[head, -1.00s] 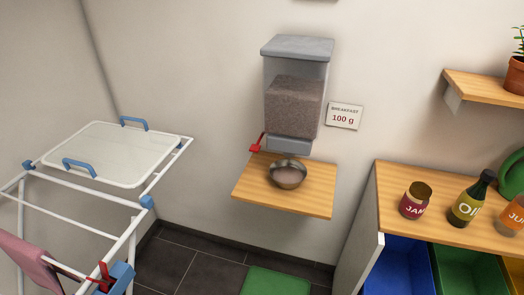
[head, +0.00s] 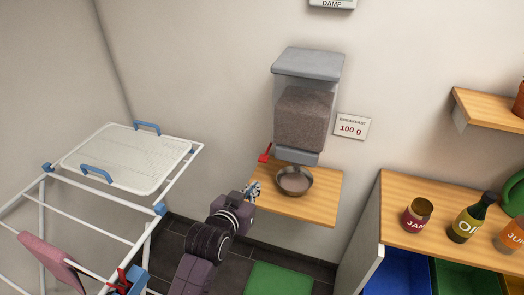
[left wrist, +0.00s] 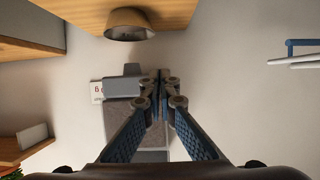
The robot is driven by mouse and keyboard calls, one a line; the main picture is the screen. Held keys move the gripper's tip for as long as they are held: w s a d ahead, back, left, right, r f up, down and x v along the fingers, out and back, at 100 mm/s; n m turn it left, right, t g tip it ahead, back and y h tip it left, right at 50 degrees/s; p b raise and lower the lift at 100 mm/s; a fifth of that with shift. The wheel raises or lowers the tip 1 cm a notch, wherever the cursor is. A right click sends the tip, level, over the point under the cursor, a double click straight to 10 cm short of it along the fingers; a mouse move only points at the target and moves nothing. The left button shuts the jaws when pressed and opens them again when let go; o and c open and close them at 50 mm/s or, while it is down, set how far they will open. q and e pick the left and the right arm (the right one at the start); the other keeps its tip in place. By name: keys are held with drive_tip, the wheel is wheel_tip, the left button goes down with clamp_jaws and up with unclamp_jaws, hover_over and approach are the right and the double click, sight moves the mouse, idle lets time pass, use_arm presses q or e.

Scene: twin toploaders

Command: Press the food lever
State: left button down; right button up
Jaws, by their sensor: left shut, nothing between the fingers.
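The food dispenser (head: 303,108) hangs on the wall with a grey lid and a clear hopper of brown food. Its red lever (head: 265,153) sticks out at the lower left. A metal bowl (head: 295,183) stands below the outlet on a wooden shelf (head: 318,207); whether it holds food is unclear. My left gripper (head: 253,187) is at the shelf's left edge, below the lever and apart from it. In the left wrist view my left gripper (left wrist: 160,80) is shut and empty, with the dispenser (left wrist: 118,118) behind it. The lever cannot be made out there. My right gripper is out of view.
A sign (head: 352,127) reading 100 g is right of the dispenser. A drying rack (head: 108,220) with a white tray (head: 125,160) stands left. A wooden counter (head: 400,190) with a jam jar (head: 417,214) and bottles is at right. The wall left of the lever is clear.

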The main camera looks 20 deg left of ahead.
use_arm(q)
wheel_tip(320, 180, up, 10)
drive_tip(key=a+t, duration=0.1)
drive_tip(key=shift+t+p, duration=0.3)
drive_tip(key=shift+s, duration=0.1)
drive_tip(key=w+f+p, duration=0.3)
drive_tip(key=w+f, duration=0.3)
drive_tip(key=w, duration=0.3)
drive_tip(key=shift+w+f, duration=0.3)
drive_tip(key=shift+w, duration=0.05)
drive_tip(key=shift+d, duration=0.1)
